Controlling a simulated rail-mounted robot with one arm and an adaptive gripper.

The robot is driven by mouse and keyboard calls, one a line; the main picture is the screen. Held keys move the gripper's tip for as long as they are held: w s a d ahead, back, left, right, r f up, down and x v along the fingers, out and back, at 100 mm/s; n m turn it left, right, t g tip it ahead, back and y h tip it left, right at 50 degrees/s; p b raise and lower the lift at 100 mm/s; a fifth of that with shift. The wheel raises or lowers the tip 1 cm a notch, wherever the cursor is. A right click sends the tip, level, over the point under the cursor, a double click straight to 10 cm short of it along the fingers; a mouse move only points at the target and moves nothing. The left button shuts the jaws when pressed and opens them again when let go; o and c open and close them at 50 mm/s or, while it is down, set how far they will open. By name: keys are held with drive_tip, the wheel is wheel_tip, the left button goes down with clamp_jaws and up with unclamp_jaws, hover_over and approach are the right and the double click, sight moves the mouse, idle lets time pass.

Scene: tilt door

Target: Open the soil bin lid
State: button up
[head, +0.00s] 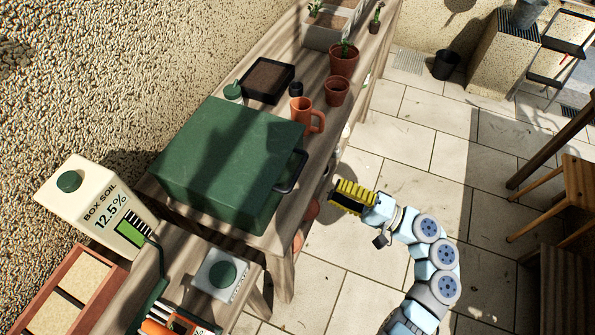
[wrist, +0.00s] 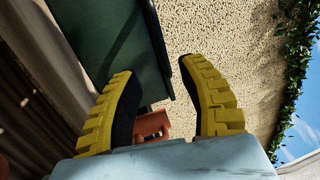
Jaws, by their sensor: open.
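The soil bin (head: 215,160) is a dark green box on the wooden bench in the head view, with its lid shut. A dark handle (head: 292,172) sticks out from its right-hand side. In the wrist view the bin (wrist: 118,40) fills the upper left as a dark green panel. My gripper (head: 350,196) has yellow ribbed fingers and is just right of and below the handle, apart from it in the head view. In the wrist view my gripper (wrist: 160,95) is open, with nothing held between its fingers.
An orange mug (head: 303,115), terracotta pots (head: 337,91) and a black tray (head: 268,79) stand behind the bin on the bench. The tiled floor (head: 400,140) right of the bench is mostly clear. A wooden chair (head: 570,190) stands far right.

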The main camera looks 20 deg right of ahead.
sight(297, 171)
drive_tip(key=x, duration=1)
drive_tip(key=shift+w+a+r+b, duration=0.1)
drive_tip(key=shift+w+a+b, duration=0.1)
drive_tip(key=shift+w+b, duration=0.15)
clamp_jaws()
